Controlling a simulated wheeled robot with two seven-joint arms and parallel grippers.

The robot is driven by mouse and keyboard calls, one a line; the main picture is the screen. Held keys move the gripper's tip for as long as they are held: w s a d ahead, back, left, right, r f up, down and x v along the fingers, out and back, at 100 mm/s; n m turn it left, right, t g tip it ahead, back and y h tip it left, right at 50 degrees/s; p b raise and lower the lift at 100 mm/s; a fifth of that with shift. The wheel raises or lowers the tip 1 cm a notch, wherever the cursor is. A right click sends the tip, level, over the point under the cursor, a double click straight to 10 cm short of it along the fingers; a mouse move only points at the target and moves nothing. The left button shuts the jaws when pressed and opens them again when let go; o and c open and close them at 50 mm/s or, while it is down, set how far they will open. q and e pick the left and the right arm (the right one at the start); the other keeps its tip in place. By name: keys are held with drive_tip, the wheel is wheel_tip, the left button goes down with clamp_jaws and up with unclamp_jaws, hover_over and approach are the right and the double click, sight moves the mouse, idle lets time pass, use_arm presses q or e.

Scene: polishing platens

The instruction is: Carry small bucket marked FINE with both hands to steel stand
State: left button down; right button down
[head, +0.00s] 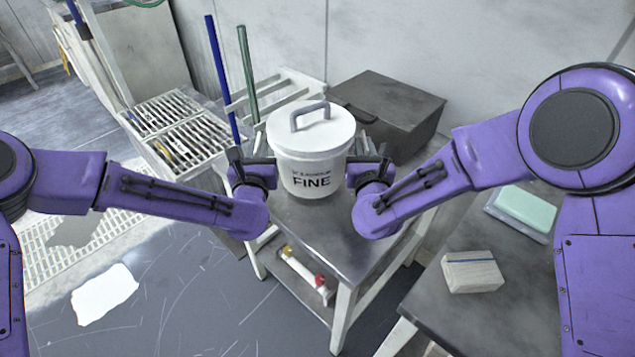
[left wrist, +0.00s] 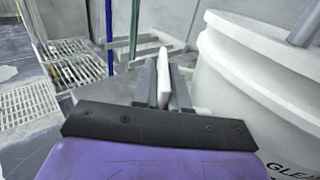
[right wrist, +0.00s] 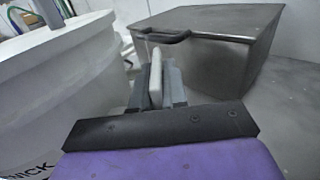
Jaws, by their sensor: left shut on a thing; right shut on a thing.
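The small white bucket marked FINE (head: 314,158) is upright, with a white lid and a grey handle on top. It is over the grey top of the steel stand (head: 335,235); I cannot tell whether its base touches. My left gripper (head: 258,170) is shut on a white tab at the bucket's left side, seen in the left wrist view (left wrist: 165,85). My right gripper (head: 366,171) is shut on a similar tab at its right side, seen in the right wrist view (right wrist: 156,82). The bucket's wall also shows in both wrist views (left wrist: 255,90) (right wrist: 60,95).
A dark metal box (head: 390,105) with a handle stands behind the bucket on the right. A slatted rack (head: 180,130) and blue and green poles are behind left. A bottle with a red cap (head: 305,270) lies below the top. A wrapped block (head: 472,272) lies on the right table.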

use_arm(q)
drive_tip(key=shift+f+b, duration=0.35)
drive_tip(key=shift+f, duration=0.35)
use_arm(e)
drive_tip(key=shift+f, duration=0.7)
use_arm(q)
drive_tip(key=c, duration=1.6)
unclamp_jaws()
drive_tip(key=shift+f, duration=0.2)
use_arm(e)
drive_tip(key=c, duration=1.6)
unclamp_jaws()
drive_tip(key=shift+f, duration=0.2)
use_arm(q)
drive_tip(key=o, duration=0.4)
drive_tip(key=shift+r, duration=0.2)
use_arm(e)
drive_tip(key=o, duration=0.4)
drive_tip(key=shift+r, duration=0.2)
use_arm(q)
drive_tip(key=shift+o, duration=0.2)
use_arm(e)
drive_tip(key=shift+o, duration=0.2)
use_arm(q)
drive_tip(key=shift+s, duration=0.1)
